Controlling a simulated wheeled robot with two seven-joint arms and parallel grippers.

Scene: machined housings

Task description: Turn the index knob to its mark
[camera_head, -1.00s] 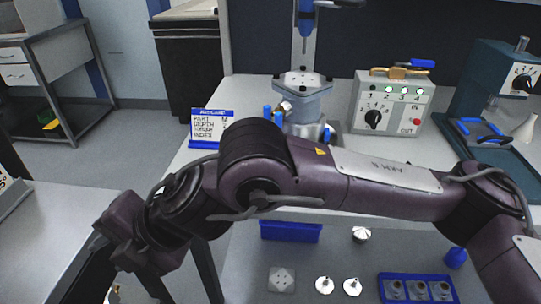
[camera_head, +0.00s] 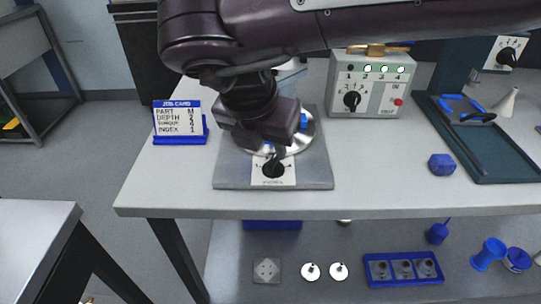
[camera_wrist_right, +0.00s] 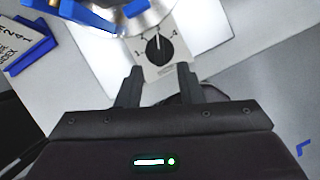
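The index knob (camera_head: 273,167) is a black knob on a pale plate at the front of the fixture base (camera_head: 318,168). In the right wrist view the knob (camera_wrist_right: 158,48) stands on a numbered dial, its pointer roughly up between the end marks 1 and 4; the exact mark is unclear. My right gripper (camera_head: 272,152) is above and just behind the knob. In the wrist view its two fingers (camera_wrist_right: 158,71) are apart, with nothing between them and the knob just beyond the tips. My left gripper is out of view.
A control box (camera_head: 370,85) with its own knob and lamps stands behind on the right. A blue block (camera_head: 441,164) and a dark green tray (camera_head: 485,150) lie to the right. My right arm hides much of the fixture. The bench front is clear.

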